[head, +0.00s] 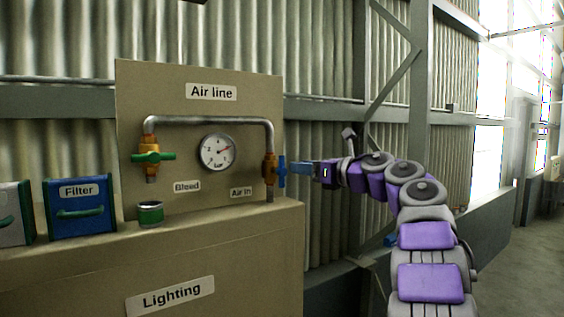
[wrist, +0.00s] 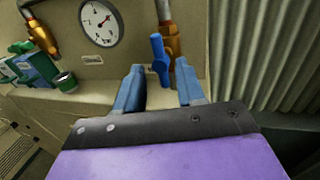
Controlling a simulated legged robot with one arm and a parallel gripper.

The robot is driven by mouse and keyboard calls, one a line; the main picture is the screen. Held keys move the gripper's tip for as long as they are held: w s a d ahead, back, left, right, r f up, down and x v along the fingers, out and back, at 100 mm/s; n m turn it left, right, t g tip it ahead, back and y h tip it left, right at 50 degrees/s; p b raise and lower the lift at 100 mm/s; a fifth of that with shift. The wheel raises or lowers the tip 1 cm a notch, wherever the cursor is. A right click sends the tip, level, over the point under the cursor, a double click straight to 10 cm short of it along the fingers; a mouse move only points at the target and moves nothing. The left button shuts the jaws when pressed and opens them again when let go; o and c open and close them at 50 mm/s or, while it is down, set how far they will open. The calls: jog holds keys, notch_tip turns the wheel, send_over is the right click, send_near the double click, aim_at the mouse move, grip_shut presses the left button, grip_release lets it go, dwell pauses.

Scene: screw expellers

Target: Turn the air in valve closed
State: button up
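The air in valve (head: 269,170) is an orange fitting at the right end of the pipe, above the "Air in" label (head: 241,192). Its blue handle (head: 282,172) stands about upright, in line with the vertical pipe. In the wrist view the blue handle (wrist: 158,58) lies ahead, in line with the gap between my fingertips, with the orange valve body (wrist: 170,40) behind it. My gripper (head: 298,168) comes in from the right, very close to the handle. Its blue fingers (wrist: 160,75) are apart with no grip on the handle; whether a fingertip touches it I cannot tell.
A bleed valve (head: 152,157) with a level green handle sits left of the pressure gauge (head: 217,152). A green cup (head: 150,213) stands on the ledge below it. A blue filter box (head: 80,208) is further left. Corrugated wall (head: 330,160) lies behind my arm.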

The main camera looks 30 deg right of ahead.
aim_at(282, 169)
jog(key=p+x, duration=0.2)
jog(key=x, duration=0.6)
jog(key=shift+p, duration=0.3)
jog(key=shift+c, duration=0.5)
jog(key=shift+s, duration=0.1)
grip_shut()
